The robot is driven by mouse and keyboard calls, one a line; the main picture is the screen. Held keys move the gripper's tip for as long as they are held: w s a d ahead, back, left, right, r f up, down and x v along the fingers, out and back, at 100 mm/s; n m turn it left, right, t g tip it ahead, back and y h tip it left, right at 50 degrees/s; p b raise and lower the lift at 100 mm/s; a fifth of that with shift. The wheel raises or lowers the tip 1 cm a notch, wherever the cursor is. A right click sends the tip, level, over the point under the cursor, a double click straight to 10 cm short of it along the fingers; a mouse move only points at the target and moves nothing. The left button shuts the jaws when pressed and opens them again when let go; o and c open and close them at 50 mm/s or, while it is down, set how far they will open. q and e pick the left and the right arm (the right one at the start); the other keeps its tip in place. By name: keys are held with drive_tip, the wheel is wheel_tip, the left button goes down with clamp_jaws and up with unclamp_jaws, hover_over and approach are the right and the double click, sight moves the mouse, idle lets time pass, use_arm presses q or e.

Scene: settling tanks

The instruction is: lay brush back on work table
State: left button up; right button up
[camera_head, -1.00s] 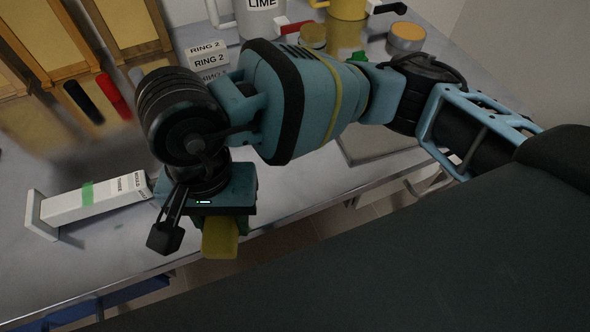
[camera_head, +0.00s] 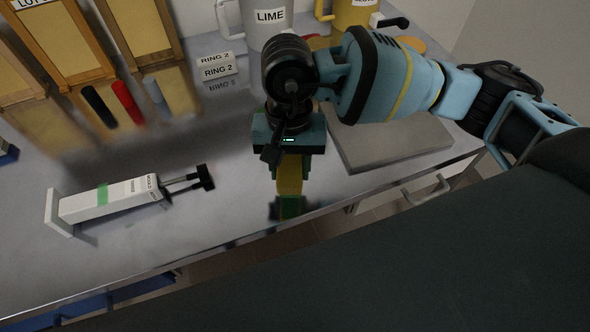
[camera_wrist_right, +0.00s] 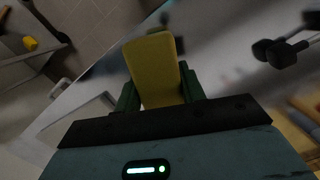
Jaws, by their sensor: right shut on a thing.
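The brush shows as a yellow block (camera_head: 290,181), and it also shows in the right wrist view (camera_wrist_right: 155,70). My right gripper (camera_head: 291,172) is shut on it, with a dark green finger on each side in the wrist view (camera_wrist_right: 160,95). The gripper points down over the front part of the grey work table (camera_head: 230,208). A green and dark patch shows just below the brush on the shiny top, perhaps a reflection. I cannot tell whether the brush touches the table. My left gripper is in neither view.
A white labelled device (camera_head: 112,198) with a green band and black prongs lies left of the gripper. A flat grey slab (camera_head: 392,143) lies to the right. RING 2 block (camera_head: 218,67), LIME mug (camera_head: 268,30) and wooden boards (camera_head: 60,45) stand behind. The table's front edge is close.

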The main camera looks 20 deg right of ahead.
sight(295, 174)
drive_tip(key=shift+w+d+f, duration=0.2)
drive_tip(key=shift+w+d, duration=0.1)
drive_tip(key=shift+d, duration=0.3)
drive_tip(key=shift+f+p, duration=0.3)
drive_tip(key=shift+f, duration=1.3)
drive_tip(key=shift+f, duration=0.2)
drive_tip(key=o, duration=0.9)
drive_tip(key=shift+o, duration=0.2)
drive_tip(key=shift+r, duration=0.1)
drive_tip(key=r, duration=0.4)
drive_tip(key=w+r, duration=0.1)
drive_tip(key=r, duration=0.7)
drive_tip(key=shift+w+d, duration=0.2)
drive_tip(key=shift+w, duration=0.05)
